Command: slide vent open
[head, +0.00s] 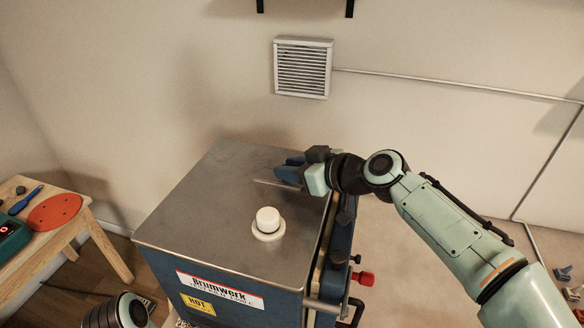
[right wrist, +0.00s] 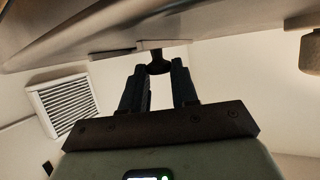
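The blue kiln (head: 225,285) has a flat grey metal top. A thin slide plate (head: 268,183) lies on that top, mostly hidden behind my right gripper (head: 290,173). In the right wrist view, a small dark knob (right wrist: 158,66) stands out from the plate (right wrist: 138,47). My left gripper is not in view; only part of my left arm shows at the bottom.
A white cap (head: 268,220) stands on the kiln top in front of the gripper. A louvred wall grille (head: 302,68) is on the back wall, and it also shows in the right wrist view (right wrist: 62,103). A red knob (head: 363,278) sticks out at the kiln's right side. A wooden table (head: 75,228) stands at left.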

